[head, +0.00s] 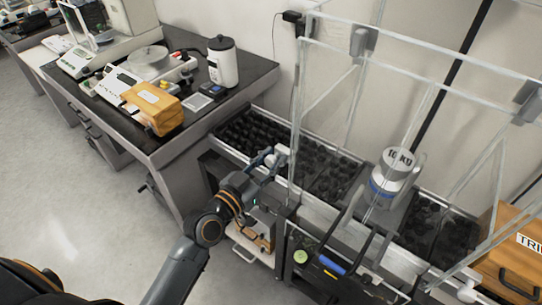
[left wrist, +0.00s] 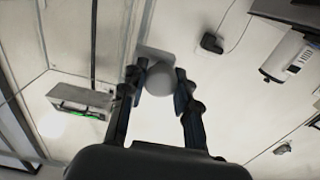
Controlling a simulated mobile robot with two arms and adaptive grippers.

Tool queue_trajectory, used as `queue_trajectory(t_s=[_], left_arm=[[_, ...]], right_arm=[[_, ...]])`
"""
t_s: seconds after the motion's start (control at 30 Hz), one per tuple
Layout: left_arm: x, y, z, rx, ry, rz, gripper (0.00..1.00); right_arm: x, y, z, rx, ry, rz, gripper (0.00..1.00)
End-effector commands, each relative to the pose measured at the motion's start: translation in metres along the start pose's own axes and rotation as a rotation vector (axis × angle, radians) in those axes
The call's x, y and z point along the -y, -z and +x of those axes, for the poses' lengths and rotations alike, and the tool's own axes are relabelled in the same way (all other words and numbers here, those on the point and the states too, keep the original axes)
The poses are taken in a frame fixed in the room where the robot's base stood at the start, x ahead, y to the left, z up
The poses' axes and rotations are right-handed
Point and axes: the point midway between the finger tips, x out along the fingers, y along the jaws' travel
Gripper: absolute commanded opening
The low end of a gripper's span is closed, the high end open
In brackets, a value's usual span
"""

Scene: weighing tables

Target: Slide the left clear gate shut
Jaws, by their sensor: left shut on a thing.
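The left clear gate (head: 296,118) is a transparent panel at the left of the clear enclosure in the head view. A pale knob (head: 282,152) shows low at its left edge. My left gripper (head: 270,158) is at this knob, with its fingers on either side. In the left wrist view the round pale knob (left wrist: 159,78) sits between the fingertips of my left gripper (left wrist: 160,80), which is shut on it. Glare and transparency make the panel's exact opening hard to tell. My right gripper is not in view.
A weight marked 10 KG (head: 391,175) stands inside the enclosure. Dark trays (head: 255,130) lie around it. A weighing table (head: 255,75) with balances, a wooden box (head: 152,108) and a white canister (head: 222,62) stands at left. A wooden case (head: 515,250) is at far right.

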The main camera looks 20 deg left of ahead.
Motion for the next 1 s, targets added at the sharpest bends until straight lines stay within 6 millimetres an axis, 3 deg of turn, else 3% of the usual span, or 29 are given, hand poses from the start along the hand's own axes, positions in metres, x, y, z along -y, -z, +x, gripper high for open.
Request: queue_trajectory(t_s=[0.03,0.3,0.87,0.9,1.0], left_arm=[[0.000,-0.023,0.000,0.006,-0.002,0.001,0.00],[0.000,-0.061,0.000,0.005,-0.002,0.000,0.00],[-0.001,-0.072,-0.001,0.011,-0.002,-0.001,0.00],[-0.001,-0.073,-0.001,0.012,-0.002,-0.002,0.36],[-0.001,-0.072,-0.001,0.010,-0.002,-0.002,0.40]], right_arm=[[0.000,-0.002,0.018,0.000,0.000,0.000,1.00],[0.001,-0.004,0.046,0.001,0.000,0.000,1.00],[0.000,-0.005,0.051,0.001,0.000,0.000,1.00],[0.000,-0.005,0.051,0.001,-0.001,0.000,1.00],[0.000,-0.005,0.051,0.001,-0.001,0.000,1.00]])
